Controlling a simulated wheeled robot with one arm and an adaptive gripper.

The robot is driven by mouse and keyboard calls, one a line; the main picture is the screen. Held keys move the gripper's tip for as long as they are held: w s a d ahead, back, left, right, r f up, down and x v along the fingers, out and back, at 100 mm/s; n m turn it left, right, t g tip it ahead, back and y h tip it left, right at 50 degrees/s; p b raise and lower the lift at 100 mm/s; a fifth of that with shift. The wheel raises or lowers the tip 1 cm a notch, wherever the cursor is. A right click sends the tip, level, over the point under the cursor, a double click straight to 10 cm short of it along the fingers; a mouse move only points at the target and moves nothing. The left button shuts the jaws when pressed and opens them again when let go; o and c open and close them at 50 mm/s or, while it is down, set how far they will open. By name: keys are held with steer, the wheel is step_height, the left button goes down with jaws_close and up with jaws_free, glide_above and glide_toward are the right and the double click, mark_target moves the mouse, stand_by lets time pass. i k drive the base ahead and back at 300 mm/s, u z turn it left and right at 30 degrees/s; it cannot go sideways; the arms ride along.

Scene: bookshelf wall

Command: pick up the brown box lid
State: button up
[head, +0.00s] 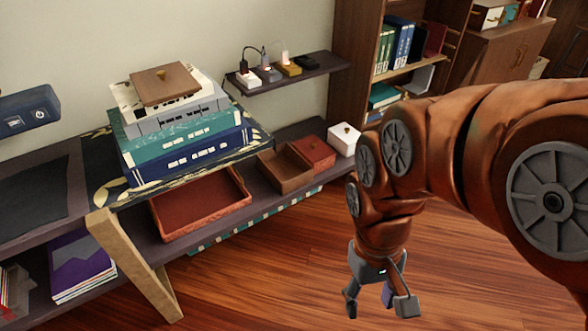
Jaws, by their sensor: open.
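The brown box lid (178,87), a flat square with a small knob, lies on top of a stack of books (183,145) at the left. The stack rests on a patterned surface (215,172) on the shelf unit. My gripper (378,303) hangs at the lower right over the wooden floor, fingers spread and pointing down. It is open and empty, well to the right of the lid and lower in the picture, apart from everything.
An open brown box (286,172), a reddish box (313,152) and a white box (344,138) stand on the lower shelf. A red tray (200,205) sits below the stack. A small wall shelf (322,66) juts out right of the stack. The floor (270,270) is clear.

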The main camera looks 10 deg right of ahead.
mark_target(154, 86)
steer(key=u, duration=0.55)
steer(key=k, duration=0.65)
steer(key=u, duration=1.15)
steer(key=i, duration=0.7)
steer(key=u, duration=0.55)
steer(key=i, duration=0.8)
steer(key=z, duration=0.85)
steer(key=i, duration=0.9)
steer(key=z, duration=0.95)
